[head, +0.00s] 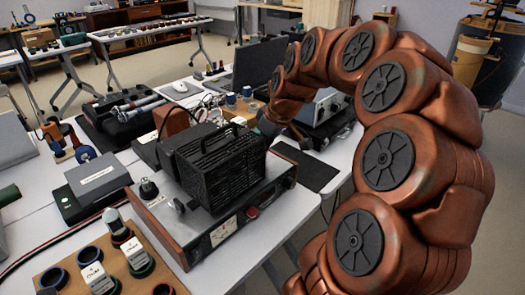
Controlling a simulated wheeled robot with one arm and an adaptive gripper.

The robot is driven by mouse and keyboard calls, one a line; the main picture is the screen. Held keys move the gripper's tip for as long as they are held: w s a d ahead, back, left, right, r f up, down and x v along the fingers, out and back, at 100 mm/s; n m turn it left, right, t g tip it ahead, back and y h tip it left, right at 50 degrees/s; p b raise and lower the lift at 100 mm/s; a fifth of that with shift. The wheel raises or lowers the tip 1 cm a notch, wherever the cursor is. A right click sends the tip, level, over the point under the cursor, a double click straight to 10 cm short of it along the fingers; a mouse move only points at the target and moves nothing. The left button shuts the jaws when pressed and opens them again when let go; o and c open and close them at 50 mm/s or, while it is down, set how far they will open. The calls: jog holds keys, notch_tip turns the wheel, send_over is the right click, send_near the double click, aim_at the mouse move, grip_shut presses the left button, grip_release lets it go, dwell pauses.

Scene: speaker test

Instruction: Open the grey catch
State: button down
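I cannot make out a grey catch for certain in the head view. A black slatted box (222,170) with a top handle sits on a wood-sided metal device (262,207) that has a dial and a red knob on its front. My copper-coloured arm arches in from the right and comes down just behind and to the right of the black box. My gripper (268,124) is small there and partly hidden by the box's edge and my arm. Its fingers cannot be told apart, and I see nothing clearly held.
A grey box (98,178) and a board with several ringed sockets (85,282) lie to the left. A dark flat mat (308,167) lies right of the black box. A silver device (322,107) stands behind my arm. A laptop (243,66) is farther back.

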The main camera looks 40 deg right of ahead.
jog(key=shift+m, duration=0.4)
jog(key=c, duration=1.2)
grip_release()
jog(key=shift+c, duration=0.2)
jog(key=a+v, duration=0.1)
jog(key=v, duration=1.1)
jog(key=shift+d, duration=0.3)
